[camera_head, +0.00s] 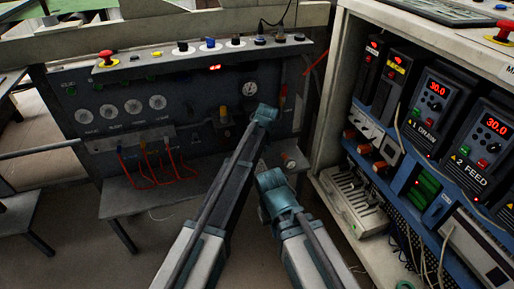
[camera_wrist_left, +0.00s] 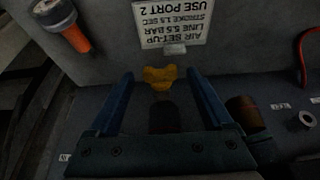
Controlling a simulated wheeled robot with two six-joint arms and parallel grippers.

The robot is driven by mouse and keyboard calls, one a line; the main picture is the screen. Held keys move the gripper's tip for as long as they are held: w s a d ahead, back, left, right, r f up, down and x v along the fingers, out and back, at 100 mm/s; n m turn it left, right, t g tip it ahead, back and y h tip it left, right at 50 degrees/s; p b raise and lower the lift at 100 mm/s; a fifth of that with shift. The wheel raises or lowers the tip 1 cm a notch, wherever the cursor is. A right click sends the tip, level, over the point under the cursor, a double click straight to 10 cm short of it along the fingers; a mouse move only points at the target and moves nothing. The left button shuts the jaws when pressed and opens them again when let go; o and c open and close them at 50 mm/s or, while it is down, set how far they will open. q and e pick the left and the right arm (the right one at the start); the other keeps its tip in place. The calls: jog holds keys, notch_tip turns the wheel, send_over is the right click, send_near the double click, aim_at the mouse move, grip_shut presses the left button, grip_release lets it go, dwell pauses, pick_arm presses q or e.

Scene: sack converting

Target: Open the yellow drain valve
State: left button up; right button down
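The yellow drain valve (camera_wrist_left: 160,77), a small winged knob, shows in the left wrist view below a white label. My left gripper (camera_wrist_left: 160,90) has its two blue fingers spread wide, one on each side of the knob in the picture. A gap shows between each finger and the knob, and nothing is gripped. A dark rounded part (camera_wrist_left: 165,117) sits between the fingers, nearer the palm. In the head view my left arm reaches to the panel and its fingers are hidden. Only links of my right arm show there; its gripper is out of view.
An orange-bodied fitting (camera_wrist_left: 75,37) and a brown cylinder (camera_wrist_left: 245,113) flank the left gripper. The grey panel (camera_head: 100,100) carries gauges, knobs and orange-red cables (camera_head: 150,165). An open cabinet (camera_head: 335,105) with displays stands close on the right.

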pick_arm(q)
grip_shut()
jog(key=shift+s+a+h, duration=0.2)
jog(key=shift+a+h, duration=0.1)
jog(key=shift+h, duration=0.2)
jog(key=shift+a+f+t+h+b, duration=0.1)
jog(key=shift+f+t+h+b, duration=0.05)
jog(key=shift+t+h+b, duration=0.3)
jog(key=shift+a+n+t+h+b, duration=0.1)
jog(key=shift+n+t+h+b, duration=0.3)
jog(key=shift+h, duration=0.55)
jog(key=shift+o, duration=0.4)
grip_release()
